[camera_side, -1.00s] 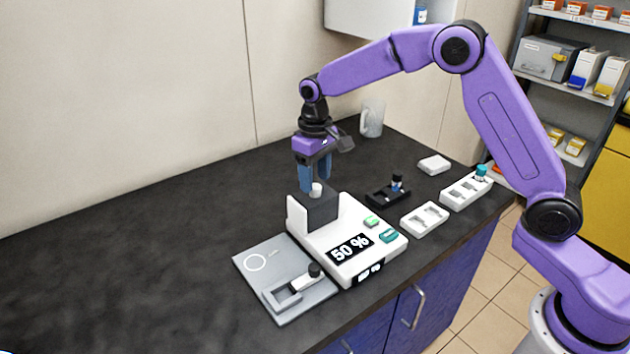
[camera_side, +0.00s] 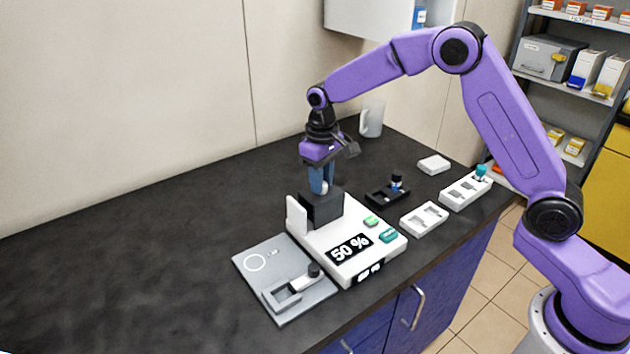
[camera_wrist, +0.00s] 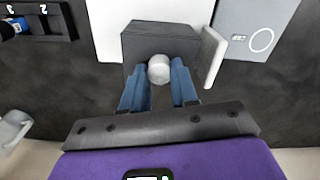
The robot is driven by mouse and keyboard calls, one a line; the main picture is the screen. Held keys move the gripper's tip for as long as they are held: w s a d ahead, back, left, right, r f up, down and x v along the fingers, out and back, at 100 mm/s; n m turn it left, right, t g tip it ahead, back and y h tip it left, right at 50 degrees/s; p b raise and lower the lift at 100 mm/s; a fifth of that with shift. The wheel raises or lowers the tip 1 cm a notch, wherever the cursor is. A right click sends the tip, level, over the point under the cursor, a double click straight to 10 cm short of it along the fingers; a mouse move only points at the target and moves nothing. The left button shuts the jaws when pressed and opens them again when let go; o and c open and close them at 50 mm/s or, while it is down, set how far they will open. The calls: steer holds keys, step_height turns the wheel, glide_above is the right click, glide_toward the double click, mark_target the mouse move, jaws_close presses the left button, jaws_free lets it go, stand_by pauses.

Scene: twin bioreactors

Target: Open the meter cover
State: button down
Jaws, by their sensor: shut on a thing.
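The meter (camera_side: 318,239) is a white box on the dark bench, with a display reading "50 %" and green buttons. Its cover (camera_side: 320,208) is a dark grey block at the back with a pale round knob on top; it also shows in the wrist view (camera_wrist: 148,44). The cover sits down on the meter. My gripper (camera_side: 322,187) is above the cover, with its blue fingers shut on the knob (camera_wrist: 159,69). In the wrist view the fingers lie on either side of the knob. The fingers partly hide the knob in the side view.
A grey plate (camera_side: 258,285) with a black-knobbed lever lies left of the meter. A black rack (camera_side: 377,197) with a blue-capped vial and white trays (camera_side: 424,221) stand to the right. A mug (camera_side: 371,120) is behind. The bench's left side is clear.

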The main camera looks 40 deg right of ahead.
steer(key=d, duration=0.7)
steer(key=shift+d, duration=0.25)
steer(key=shift+w, duration=0.1)
steer(key=c, duration=0.9)
jaws_free()
steer(key=shift+o, duration=0.2)
steer(key=shift+r, duration=0.1)
step_height(320, 180, up, 17)
steer(key=shift+r, duration=0.2)
